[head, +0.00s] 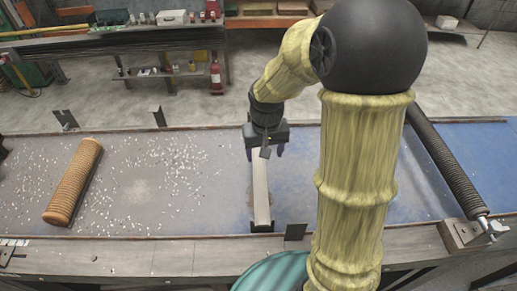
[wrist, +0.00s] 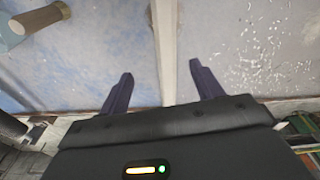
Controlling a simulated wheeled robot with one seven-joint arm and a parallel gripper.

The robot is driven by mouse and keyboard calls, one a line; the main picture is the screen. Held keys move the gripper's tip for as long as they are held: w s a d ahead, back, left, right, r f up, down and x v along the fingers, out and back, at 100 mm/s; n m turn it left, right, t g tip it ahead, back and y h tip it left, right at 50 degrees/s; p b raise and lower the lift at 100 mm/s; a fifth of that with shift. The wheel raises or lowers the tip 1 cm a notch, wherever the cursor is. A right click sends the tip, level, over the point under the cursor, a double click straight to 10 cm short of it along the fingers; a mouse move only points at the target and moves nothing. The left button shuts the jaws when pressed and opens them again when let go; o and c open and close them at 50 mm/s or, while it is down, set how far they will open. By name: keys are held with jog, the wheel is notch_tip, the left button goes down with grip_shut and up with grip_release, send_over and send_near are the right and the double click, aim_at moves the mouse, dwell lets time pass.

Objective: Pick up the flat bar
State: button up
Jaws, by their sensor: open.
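The flat bar (head: 261,193) is a long, narrow, pale strip lying across the blue-grey tabletop, running from under my gripper towards the near edge. In the wrist view the bar (wrist: 164,35) runs up the middle of the picture. My gripper (head: 265,153) is over the bar's far part, pointing down. In the wrist view its two dark fingers (wrist: 161,69) are spread, one on each side of the bar with gaps between. The fingers hold nothing. The height of the fingertips against the bar is hard to tell. The gripper hides the bar's far end in the head view.
A ribbed tan roller (head: 75,181) lies on the table at left, with white scraps (head: 170,165) around it. A dark ribbed roller (head: 442,160) lies at right, partly behind my arm. Small dark brackets (head: 159,116) stand along the far edge. A dark plate (head: 296,232) stands near the bar's near end.

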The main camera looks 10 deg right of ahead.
jog(key=w+r+p, duration=0.2)
jog(key=w, duration=0.3)
jog(key=w+r+m+g+p, duration=0.1)
jog(key=w+r+p, duration=0.2)
jog(key=w, duration=0.2)
jog(key=shift+d+r+m, duration=0.25)
jog(key=shift+r+m, duration=0.05)
jog(key=shift+w+f, duration=0.1)
jog(key=shift+f, duration=0.05)
notch_tip(320, 180, down, 12)
jog(key=p, duration=0.4)
jog(key=shift+f+p, duration=0.1)
jog(key=shift+p, duration=0.3)
jog(key=shift+f+p, duration=0.2)
jog(key=shift+p, duration=0.1)
jog(key=shift+d+f+p, duration=0.1)
jog(key=shift+f+p, duration=1.15)
jog(key=shift+f, duration=1.05)
jog(key=shift+c, duration=0.4)
